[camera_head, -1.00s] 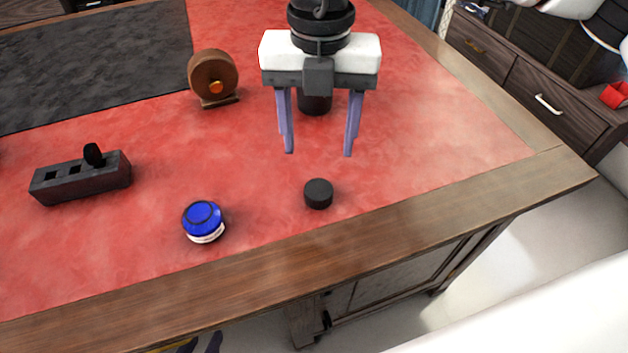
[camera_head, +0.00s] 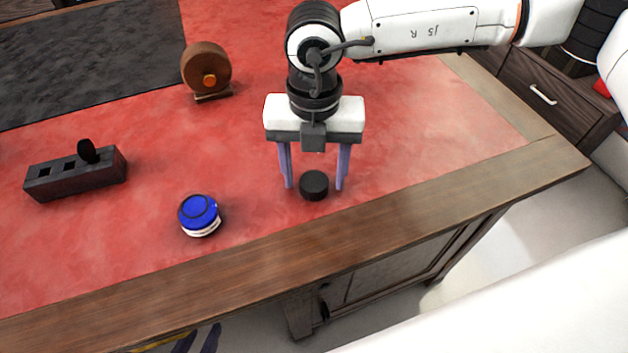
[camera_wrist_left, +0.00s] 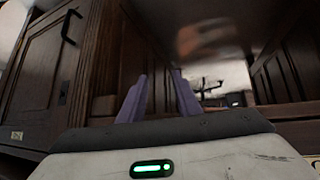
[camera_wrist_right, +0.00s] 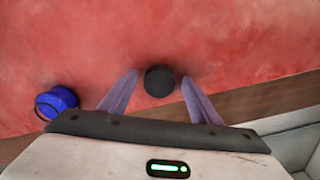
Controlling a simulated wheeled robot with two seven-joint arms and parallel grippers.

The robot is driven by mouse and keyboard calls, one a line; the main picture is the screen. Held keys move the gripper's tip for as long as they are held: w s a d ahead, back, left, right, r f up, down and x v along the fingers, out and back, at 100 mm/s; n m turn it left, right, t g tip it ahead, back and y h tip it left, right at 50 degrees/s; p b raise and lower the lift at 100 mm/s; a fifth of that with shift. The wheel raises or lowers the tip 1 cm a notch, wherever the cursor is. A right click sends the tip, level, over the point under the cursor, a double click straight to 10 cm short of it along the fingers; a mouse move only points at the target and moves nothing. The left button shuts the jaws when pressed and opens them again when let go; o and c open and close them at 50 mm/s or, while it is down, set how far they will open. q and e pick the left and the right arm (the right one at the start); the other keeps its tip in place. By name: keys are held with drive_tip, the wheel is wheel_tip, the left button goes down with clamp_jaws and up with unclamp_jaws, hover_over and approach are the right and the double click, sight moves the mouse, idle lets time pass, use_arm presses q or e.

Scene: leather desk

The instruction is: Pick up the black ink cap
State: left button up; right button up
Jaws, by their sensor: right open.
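The black ink cap (camera_head: 314,186) is a short dark cylinder on the red leather desk top (camera_head: 420,130), near the front edge. My right gripper (camera_head: 314,188) is open, pointing down with its purple fingers on either side of the cap. In the right wrist view the cap (camera_wrist_right: 159,81) lies between the fingertips (camera_wrist_right: 159,75), with a small gap visible on the left and less on the right. My left gripper (camera_head: 199,340) is below the desk's front edge; its fingers are apart and empty in the left wrist view (camera_wrist_left: 159,73).
A blue-lidded ink jar (camera_head: 199,215) stands left of the cap; it also shows in the right wrist view (camera_wrist_right: 57,102). A dark slotted holder (camera_head: 75,174) and a brown round-bodied object (camera_head: 206,70) are farther left. The wooden front edge (camera_head: 380,225) is close to the cap.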

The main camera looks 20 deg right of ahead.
drive_tip(key=c, duration=1.1)
drive_tip(key=shift+o, duration=0.2)
drive_tip(key=shift+r, duration=0.1)
